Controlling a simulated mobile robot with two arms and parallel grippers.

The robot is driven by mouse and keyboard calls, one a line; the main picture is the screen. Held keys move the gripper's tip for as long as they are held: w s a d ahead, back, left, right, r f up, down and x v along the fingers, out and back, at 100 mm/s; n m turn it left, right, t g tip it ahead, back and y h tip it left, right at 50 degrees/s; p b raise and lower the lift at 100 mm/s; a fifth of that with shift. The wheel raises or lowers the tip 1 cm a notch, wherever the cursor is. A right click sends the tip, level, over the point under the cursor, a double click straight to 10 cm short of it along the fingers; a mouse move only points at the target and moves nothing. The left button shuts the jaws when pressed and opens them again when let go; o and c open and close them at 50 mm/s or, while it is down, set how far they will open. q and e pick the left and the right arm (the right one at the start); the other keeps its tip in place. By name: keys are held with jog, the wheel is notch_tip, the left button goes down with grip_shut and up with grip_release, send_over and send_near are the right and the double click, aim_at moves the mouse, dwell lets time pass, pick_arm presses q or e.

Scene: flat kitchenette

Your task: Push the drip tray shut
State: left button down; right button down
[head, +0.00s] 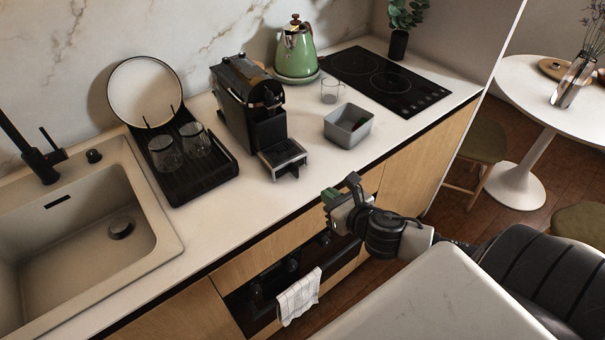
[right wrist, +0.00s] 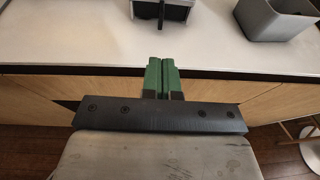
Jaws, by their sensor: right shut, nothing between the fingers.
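The black coffee machine (head: 247,100) stands on the counter against the wall. Its drip tray (head: 283,157), with a metal grid top, sticks out at the front toward the counter edge. The tray's front also shows at the top of the right wrist view (right wrist: 162,10). My right gripper (head: 330,197) is in front of the counter edge, apart from the tray and nearer to me. In the right wrist view its green fingers (right wrist: 162,76) are together and empty, pointing toward the tray with bare countertop between. My left gripper is not in view.
A grey bin (head: 348,127) and a glass (head: 331,91) stand right of the machine. A black dish rack (head: 190,165) with glasses and a plate stands left, beside the sink (head: 75,240). A towel (head: 298,296) hangs on the oven front below. The counter before the tray is clear.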

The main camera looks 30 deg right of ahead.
jog(key=p, duration=0.2)
send_near(291, 163)
jog(key=w+f, duration=0.1)
jog(key=w, duration=0.1)
jog(key=w+f, duration=0.2)
jog(key=shift+w+a, duration=0.1)
jog(key=shift+a, duration=0.1)
jog(key=shift+w, duration=0.1)
jog(key=w+p, duration=0.1)
jog(key=w, duration=0.3)
jog(key=shift+w+r, duration=0.1)
jog(key=shift+w, duration=0.2)
